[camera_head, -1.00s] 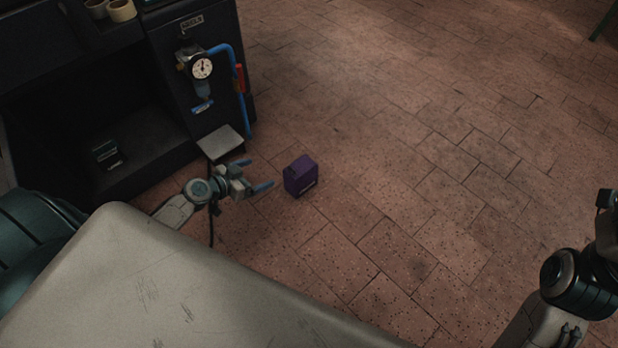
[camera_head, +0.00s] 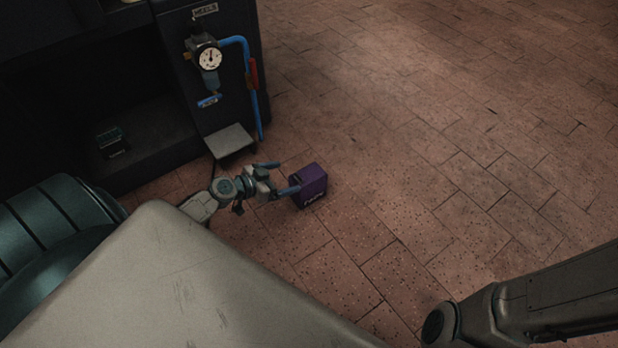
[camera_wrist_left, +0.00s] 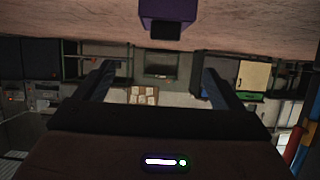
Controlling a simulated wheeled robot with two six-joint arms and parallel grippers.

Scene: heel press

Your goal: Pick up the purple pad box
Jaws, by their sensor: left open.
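The purple pad box (camera_head: 312,184) stands upright on the tiled floor, with pale lettering low on one side. My left gripper (camera_head: 287,178) is open and empty just left of the box, its blue fingers pointing at it. The nearer fingertip overlaps the box's left edge in the head view; I cannot tell if it touches. In the left wrist view, which looks upside down, the box (camera_wrist_left: 168,12) is at the top centre, beyond the spread fingers of the left gripper (camera_wrist_left: 158,70). My right arm shows at lower right, but its gripper is out of view.
A dark machine cabinet (camera_head: 180,75) with a gauge (camera_head: 209,58) and blue pipe (camera_head: 248,75) stands at upper left. A small grey plate (camera_head: 230,141) juts from it near the left gripper. A small dark box (camera_head: 112,143) lies in its recess. The floor to the right is clear.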

